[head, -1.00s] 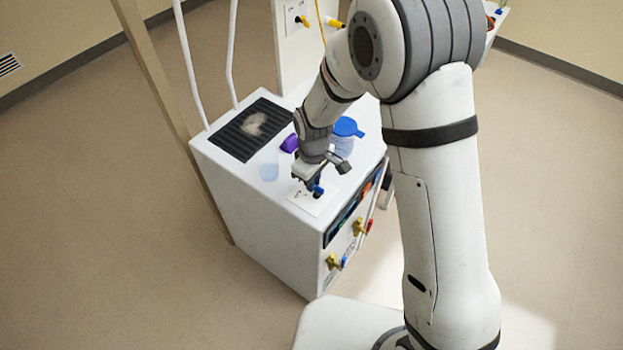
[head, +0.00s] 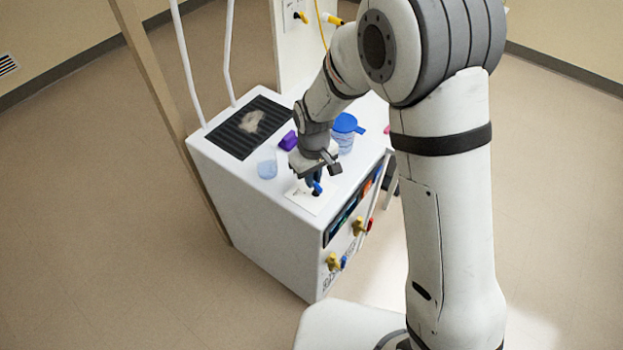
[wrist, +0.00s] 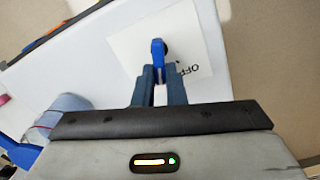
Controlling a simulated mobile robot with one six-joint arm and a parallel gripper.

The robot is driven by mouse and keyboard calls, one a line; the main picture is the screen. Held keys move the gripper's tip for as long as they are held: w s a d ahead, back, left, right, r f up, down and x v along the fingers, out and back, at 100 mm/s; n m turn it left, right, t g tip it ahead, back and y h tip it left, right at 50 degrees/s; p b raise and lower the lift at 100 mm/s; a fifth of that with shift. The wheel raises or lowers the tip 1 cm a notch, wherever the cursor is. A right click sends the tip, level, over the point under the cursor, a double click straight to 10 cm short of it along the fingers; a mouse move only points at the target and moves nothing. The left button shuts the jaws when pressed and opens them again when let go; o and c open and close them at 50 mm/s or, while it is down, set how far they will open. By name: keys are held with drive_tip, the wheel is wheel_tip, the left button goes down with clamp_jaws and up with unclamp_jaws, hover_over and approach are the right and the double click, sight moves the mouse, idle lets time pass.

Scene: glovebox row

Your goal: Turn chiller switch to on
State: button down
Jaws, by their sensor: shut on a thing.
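The chiller is a white box-shaped unit (head: 262,222). The switch (wrist: 158,50) is a blue lever on a white label plate (wrist: 130,42) on its top, near the front edge. In the wrist view, the word OFF shows on the plate, to the right of my fingers and partly hidden by them. My gripper (wrist: 159,72) is shut on the blue lever, one dark blue finger on each side. In the head view, the switch (head: 317,188) shows just below my gripper (head: 314,178), with the plate (head: 302,199) under it. I cannot tell the lever's exact setting.
A dark vent grille (head: 236,142), a purple block (head: 288,141), a pale blue cup (head: 267,169) and a blue-lidded container (head: 346,131) are on the chiller top. Yellow valves (head: 333,261) stick out from its front. A post stands at its left.

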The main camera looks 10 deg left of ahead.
drive_tip(key=shift+w+m+b, duration=0.2)
drive_tip(key=shift+m+b, duration=0.3)
drive_tip(key=shift+m, duration=0.6)
drive_tip(key=shift+r, duration=0.1)
drive_tip(key=c, duration=1.5)
unclamp_jaws()
drive_tip(key=shift+d, duration=0.1)
wheel_tip(320, 180, up, 8)
drive_tip(key=shift+f+b, duration=0.15)
drive_tip(key=shift+b, duration=0.35)
